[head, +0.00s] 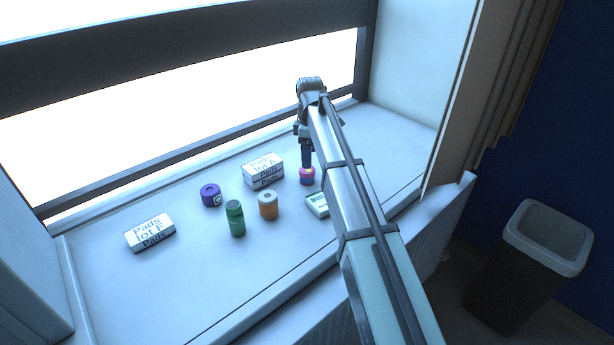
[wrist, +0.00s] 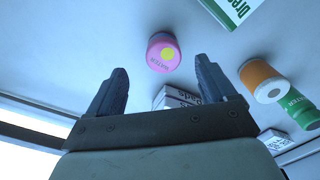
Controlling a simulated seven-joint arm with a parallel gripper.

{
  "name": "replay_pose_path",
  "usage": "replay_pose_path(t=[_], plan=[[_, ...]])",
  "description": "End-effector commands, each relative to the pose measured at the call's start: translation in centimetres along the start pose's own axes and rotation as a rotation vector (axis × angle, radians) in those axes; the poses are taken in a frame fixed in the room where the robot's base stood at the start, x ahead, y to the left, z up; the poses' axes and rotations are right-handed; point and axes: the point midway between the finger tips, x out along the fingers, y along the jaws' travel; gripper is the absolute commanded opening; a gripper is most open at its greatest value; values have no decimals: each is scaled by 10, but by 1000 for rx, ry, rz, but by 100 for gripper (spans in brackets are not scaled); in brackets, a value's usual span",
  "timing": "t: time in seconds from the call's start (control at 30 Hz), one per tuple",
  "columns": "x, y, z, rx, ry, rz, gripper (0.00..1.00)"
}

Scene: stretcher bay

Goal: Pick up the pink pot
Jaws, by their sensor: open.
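The pink pot (head: 307,177) stands on the white window sill, right of the stacked pad boxes, just below my gripper (head: 306,158) in the head view. In the wrist view the pink pot (wrist: 163,52) shows a pink top with a yellow dot and a label that seems to read "WATER". My gripper (wrist: 162,72) is open and empty there, with one dark finger on each side. The pot appears just beyond the fingertips, roughly centred between them. In the head view my gripper hides part of its top.
Stacked pad boxes (head: 265,183) stand close left of the pot. A green-and-white box (head: 317,205) lies in front, partly behind my arm. An orange pot (head: 268,207), green bottle (head: 236,222), purple pot (head: 211,196) and another pad box (head: 150,234) stand further left. A bin (head: 515,275) is right.

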Motion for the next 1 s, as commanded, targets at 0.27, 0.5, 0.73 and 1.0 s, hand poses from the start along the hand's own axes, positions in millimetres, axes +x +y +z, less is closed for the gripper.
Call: replay_pose_path(t=[0.27,0.5,0.73,1.0], plan=[[20,0,0,1,0,0,84],[35,-3,-3,0,0,0,84],[64,-5,-7,1,0,-1,84],[72,-4,-7,1,0,1,84]])
